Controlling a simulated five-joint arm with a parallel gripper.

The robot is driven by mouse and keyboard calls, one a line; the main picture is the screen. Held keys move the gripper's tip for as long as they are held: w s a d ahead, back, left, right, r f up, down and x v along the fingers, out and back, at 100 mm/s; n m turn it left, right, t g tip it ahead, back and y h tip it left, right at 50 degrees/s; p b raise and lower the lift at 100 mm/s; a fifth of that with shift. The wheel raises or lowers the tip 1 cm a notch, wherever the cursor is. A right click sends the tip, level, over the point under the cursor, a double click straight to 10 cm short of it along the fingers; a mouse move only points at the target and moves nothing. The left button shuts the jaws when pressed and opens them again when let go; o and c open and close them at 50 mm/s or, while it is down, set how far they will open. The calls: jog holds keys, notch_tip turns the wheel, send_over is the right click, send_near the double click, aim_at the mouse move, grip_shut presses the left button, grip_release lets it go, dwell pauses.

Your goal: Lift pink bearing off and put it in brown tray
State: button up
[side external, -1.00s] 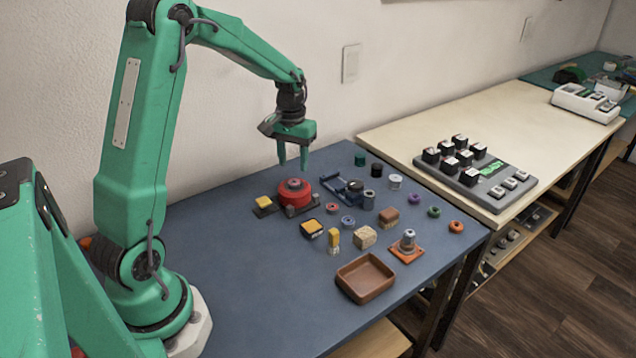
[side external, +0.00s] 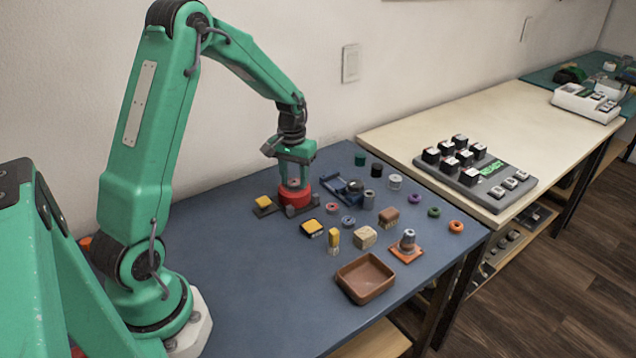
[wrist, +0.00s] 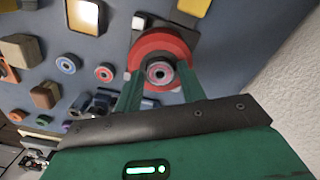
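The pink bearing (wrist: 159,73) is a small ring with a dark centre, sitting on a round red holder (wrist: 144,47). In the side external view the red holder (side external: 301,200) stands near the back of the blue table. My gripper (side external: 294,183) points down over it. In the wrist view the fingers of my gripper (wrist: 160,82) stand on either side of the bearing, with a gap visible, so it looks open. The brown tray (side external: 365,279) is empty, near the table's front edge. In the side view the fingers mostly hide the bearing.
A loose pink ring (side external: 332,208), a blue-grey ring (side external: 348,221), a yellow-topped block (side external: 312,228), a yellow peg (side external: 333,238) and a wooden block (side external: 364,236) lie between holder and tray. A blue fixture (side external: 344,189) is right of the holder. The table's front left is clear.

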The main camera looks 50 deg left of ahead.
aim_at(294, 182)
jog(key=c, duration=0.5)
jog(key=shift+r, duration=0.4)
jog(key=shift+r, duration=0.75)
jog(key=shift+r, duration=0.35)
jog(key=shift+r, duration=0.35)
jog(key=shift+r, duration=0.65)
jog(key=shift+r, duration=0.4)
jog(key=shift+r, duration=0.1)
